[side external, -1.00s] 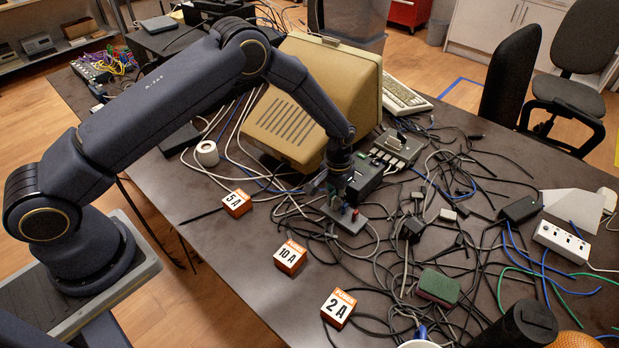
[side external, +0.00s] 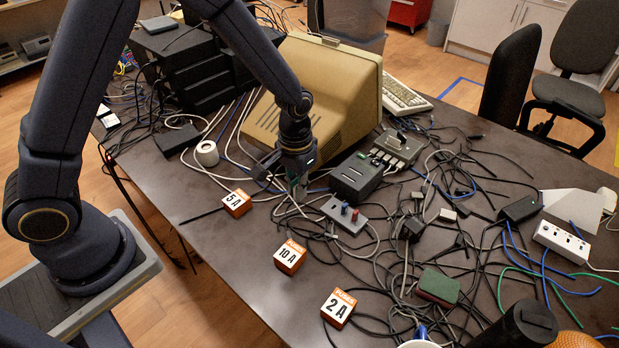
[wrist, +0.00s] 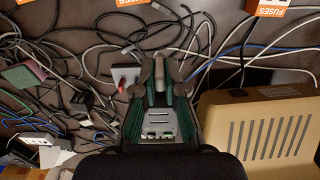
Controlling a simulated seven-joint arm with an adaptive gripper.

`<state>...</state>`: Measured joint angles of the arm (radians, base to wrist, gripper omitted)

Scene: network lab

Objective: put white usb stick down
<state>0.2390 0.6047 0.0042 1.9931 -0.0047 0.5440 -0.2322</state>
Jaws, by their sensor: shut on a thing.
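In the wrist view, my gripper (wrist: 158,68) is shut on a small pale piece, the white usb stick (wrist: 158,62), mostly hidden between the fingertips. In the side view I cannot make out the stick, or tell whether it touches the table or cables. The slotted dark box (side external: 356,178) stands right of the gripper; it also shows between the fingers in the wrist view.
A beige monitor (side external: 345,80) stands close behind the gripper. Fuse boxes marked 5 A (side external: 237,203), 10 A (side external: 290,257) and 2 A (side external: 338,308) lie in front. Tangled cables cover the right side. The table's front left is fairly clear.

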